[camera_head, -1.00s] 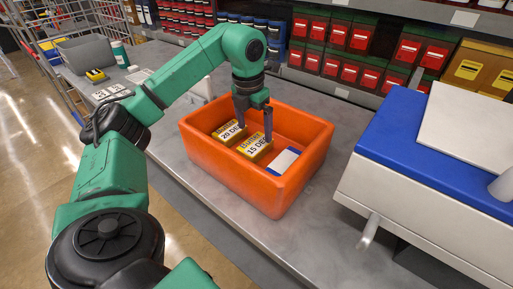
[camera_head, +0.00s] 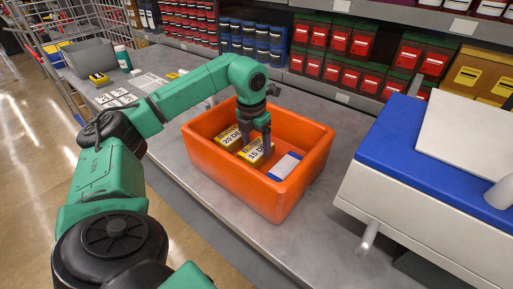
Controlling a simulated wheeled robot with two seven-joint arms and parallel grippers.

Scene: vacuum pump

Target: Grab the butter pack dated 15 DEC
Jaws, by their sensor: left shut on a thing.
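The butter pack dated 15 DEC (camera_head: 255,154) is yellow with a white label and lies in the orange crate (camera_head: 232,182), near its middle. My left gripper (camera_head: 256,145) points down into the crate with its fingers on either side of this pack, shut on it. The pack still sits low in the crate, and I cannot tell whether it touches the floor. A similar yellow pack dated 20 DEC (camera_head: 229,137) lies beside it on the left. My right gripper does not show.
A white and blue pack (camera_head: 285,166) lies in the crate's right part. A white and blue machine (camera_head: 400,185) stands to the right on the grey counter (camera_head: 240,235). Shelves with red boxes (camera_head: 338,72) are behind. A grey bin (camera_head: 85,60) stands at the back left.

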